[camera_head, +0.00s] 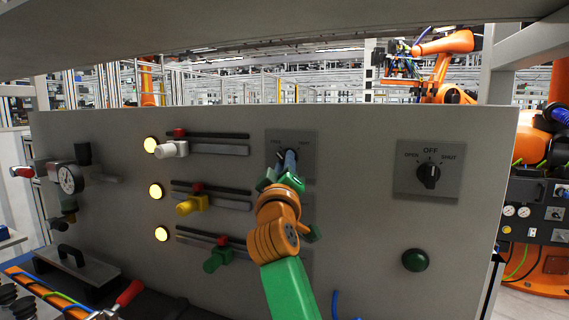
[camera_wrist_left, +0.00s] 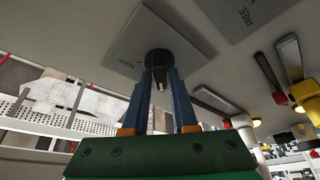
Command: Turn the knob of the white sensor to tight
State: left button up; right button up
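The white sensor (camera_head: 172,149) with a red part sits at the upper left of the grey panel, beside a lit yellow lamp. In its row to the right is a grey plate (camera_head: 306,171) with a label on each side. Its dark knob shows between my fingertips in the left wrist view (camera_wrist_left: 158,58), with "TIGHT" on the plate beside it. My left gripper (camera_head: 286,160) has its blue fingers at this knob, one on each side, also in the left wrist view (camera_wrist_left: 160,85). Whether they press on it is unclear. My right gripper is not in view.
Below are a yellow sensor (camera_head: 192,205) and a green sensor (camera_head: 217,259); my arm covers much of their plates. A gauge (camera_head: 69,179) is at left. A shelf (camera_head: 250,22) overhangs the top.

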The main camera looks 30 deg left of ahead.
pick_arm(q)
grip_shut()
